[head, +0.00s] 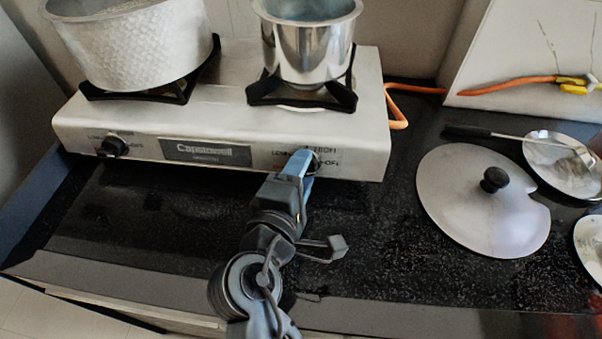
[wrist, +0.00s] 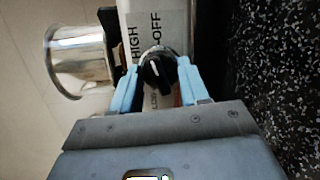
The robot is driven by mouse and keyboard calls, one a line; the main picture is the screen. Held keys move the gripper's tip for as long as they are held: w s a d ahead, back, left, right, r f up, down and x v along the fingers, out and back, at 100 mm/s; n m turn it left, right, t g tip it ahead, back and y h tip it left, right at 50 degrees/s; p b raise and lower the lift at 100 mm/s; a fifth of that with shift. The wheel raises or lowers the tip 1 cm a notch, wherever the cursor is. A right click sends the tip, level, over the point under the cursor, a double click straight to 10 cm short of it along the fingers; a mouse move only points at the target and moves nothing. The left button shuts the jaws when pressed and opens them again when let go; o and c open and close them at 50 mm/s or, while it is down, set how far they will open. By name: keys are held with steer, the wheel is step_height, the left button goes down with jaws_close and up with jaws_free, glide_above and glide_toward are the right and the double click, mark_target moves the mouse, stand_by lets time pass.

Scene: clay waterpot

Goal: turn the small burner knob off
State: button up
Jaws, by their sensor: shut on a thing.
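The small burner knob (wrist: 157,74) is black and round with a pale pointer mark. In the wrist view it sits between the two blue fingers of my gripper (wrist: 157,68), which is shut on it. The printed words HIGH and OFF show above the knob there. The pointer slants upward, but I cannot tell exactly which setting it marks. In the head view, my gripper (head: 303,161) reaches the right front of the silver stove (head: 225,130) and hides most of that knob.
A large dented pot (head: 133,45) stands on the left burner, and a steel pot (head: 308,45) on the right one. The other black knob (head: 114,146) is at the stove's left. An orange hose (head: 398,108) leaves the right side. A lid (head: 480,215) lies on the black counter at right.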

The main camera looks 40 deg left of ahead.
steer(key=shift+s+a+r+m+g, duration=0.1)
steer(key=shift+m+g, duration=0.1)
steer(key=shift+m, duration=0.6)
steer(key=shift+s+a+m+g, duration=0.1)
steer(key=shift+m+g, duration=0.1)
steer(key=shift+m, duration=0.6)
steer(key=o, duration=0.8)
steer(key=shift+o, duration=1.3)
steer(key=shift+w+d, duration=0.1)
steer(key=shift+w, duration=0.05)
steer(key=v, duration=0.8)
steer(key=shift+b, duration=0.35)
